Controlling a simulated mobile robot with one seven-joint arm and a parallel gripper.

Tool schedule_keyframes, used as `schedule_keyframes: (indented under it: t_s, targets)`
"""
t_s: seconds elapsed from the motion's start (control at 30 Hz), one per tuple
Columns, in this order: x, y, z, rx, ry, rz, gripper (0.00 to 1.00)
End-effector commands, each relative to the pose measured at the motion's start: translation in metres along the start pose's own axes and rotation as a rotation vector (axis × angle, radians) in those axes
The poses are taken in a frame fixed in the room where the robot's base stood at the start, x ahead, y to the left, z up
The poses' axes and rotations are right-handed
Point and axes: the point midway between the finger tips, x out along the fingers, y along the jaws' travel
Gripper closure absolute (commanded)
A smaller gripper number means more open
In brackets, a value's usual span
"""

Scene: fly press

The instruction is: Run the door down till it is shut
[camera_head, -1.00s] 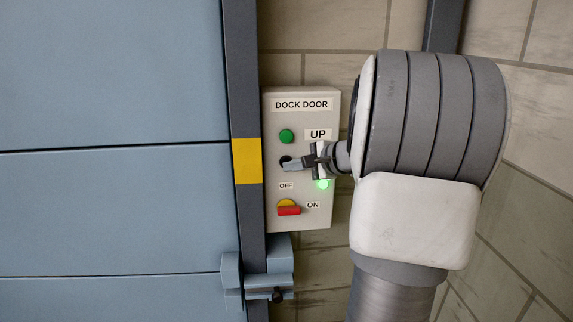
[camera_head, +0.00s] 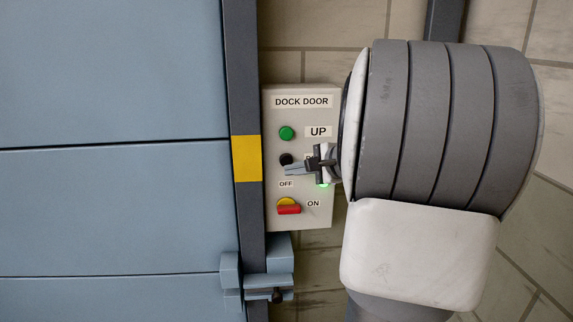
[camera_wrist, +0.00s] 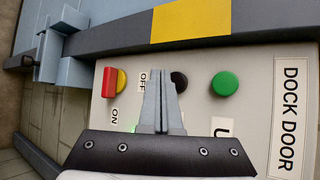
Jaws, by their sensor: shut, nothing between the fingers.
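The blue panelled door (camera_head: 110,210) fills the left of the head view; its bottom edge is out of view. The beige DOCK DOOR control box (camera_head: 300,225) is right of the door's dark frame. It has a green button (camera_head: 286,133) beside the UP label, a black button (camera_head: 286,159) below it, and a red handle (camera_head: 289,210) on a yellow base beside ON. A green lamp (camera_head: 323,184) is lit. My gripper (camera_head: 288,170) is shut and empty in front of the box, just below the black button. In the wrist view the fingertips (camera_wrist: 163,45) partly cover the black button (camera_wrist: 179,81).
A blue latch bracket (camera_head: 268,290) with a dark knob sticks out from the door frame below the box. A yellow band (camera_head: 247,158) marks the frame beside the box. A tiled wall (camera_head: 310,65) is behind.

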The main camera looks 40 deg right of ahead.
Motion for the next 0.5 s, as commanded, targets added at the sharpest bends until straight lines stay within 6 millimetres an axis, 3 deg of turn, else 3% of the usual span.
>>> schedule_keyframes:
  t_s: [0.5]
  targets:
    - [-0.024, 0.018, 0.018, 0.0, -0.001, 0.0, 1.0]
